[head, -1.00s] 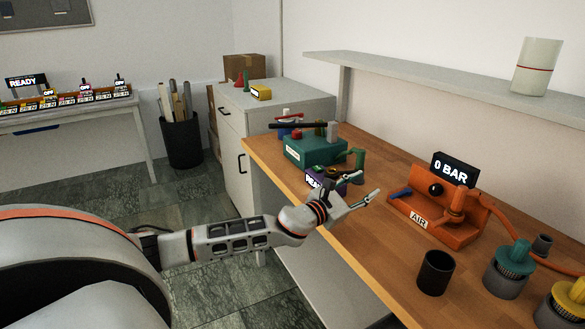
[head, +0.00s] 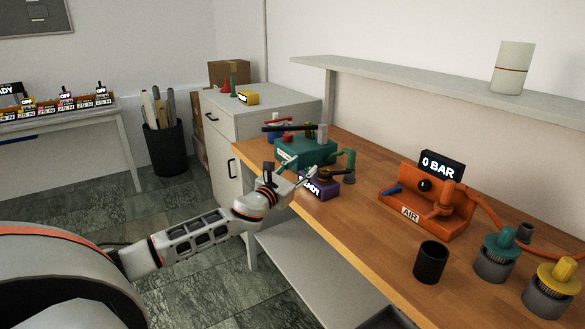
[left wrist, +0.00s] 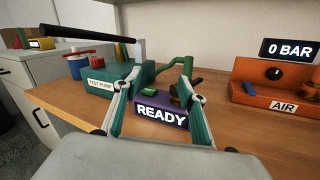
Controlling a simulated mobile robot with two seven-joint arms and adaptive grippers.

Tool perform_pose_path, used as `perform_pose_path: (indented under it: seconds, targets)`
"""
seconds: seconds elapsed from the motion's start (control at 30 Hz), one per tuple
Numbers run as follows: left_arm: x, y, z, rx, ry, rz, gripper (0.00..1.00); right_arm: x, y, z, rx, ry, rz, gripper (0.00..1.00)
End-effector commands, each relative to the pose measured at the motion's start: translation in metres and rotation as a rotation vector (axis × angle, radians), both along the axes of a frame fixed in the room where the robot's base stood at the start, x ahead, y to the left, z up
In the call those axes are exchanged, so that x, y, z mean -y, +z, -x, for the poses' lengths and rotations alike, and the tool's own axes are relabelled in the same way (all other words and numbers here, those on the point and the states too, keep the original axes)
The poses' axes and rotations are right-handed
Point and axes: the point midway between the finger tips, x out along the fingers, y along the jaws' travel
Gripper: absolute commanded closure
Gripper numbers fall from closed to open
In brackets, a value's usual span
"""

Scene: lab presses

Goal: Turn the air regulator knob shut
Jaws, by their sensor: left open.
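The orange air unit (head: 432,226) stands on the wooden bench in the head view, with an AIR label and a display (head: 442,166) reading 0 BAR. A round black knob (head: 424,185) sits on its front face, with a blue lever to its left. The knob also shows at the right of the left wrist view (left wrist: 274,74). My left gripper (head: 310,180) is at the bench edge, left of the air unit and apart from it. In the left wrist view its fingers (left wrist: 158,88) are spread and empty, framing a purple READY box (left wrist: 162,112). My right gripper is not in view.
A teal test pump (head: 304,152) with a black handle stands behind my left gripper. A black cup (head: 430,262) and teal- and yellow-topped fittings (head: 496,256) stand at the front right. A shelf (head: 420,84) runs above. Bare bench lies between the purple box and air unit.

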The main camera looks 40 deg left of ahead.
Motion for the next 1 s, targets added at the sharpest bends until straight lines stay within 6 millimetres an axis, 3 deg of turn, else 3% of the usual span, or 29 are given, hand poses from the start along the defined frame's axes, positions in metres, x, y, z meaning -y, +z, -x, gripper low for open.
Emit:
perform_pose_path:
  seconds: [0.27,0.9,1.0]
  targets:
    - [-0.018,0.001,0.002,0.002,0.027,0.033,0.59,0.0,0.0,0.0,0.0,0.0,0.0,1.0]
    - [-0.018,0.001,0.002,0.004,0.026,0.035,0.59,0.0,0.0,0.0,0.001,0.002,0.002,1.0]
    - [-0.018,0.001,0.002,0.003,0.027,0.035,0.59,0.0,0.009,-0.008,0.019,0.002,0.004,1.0]
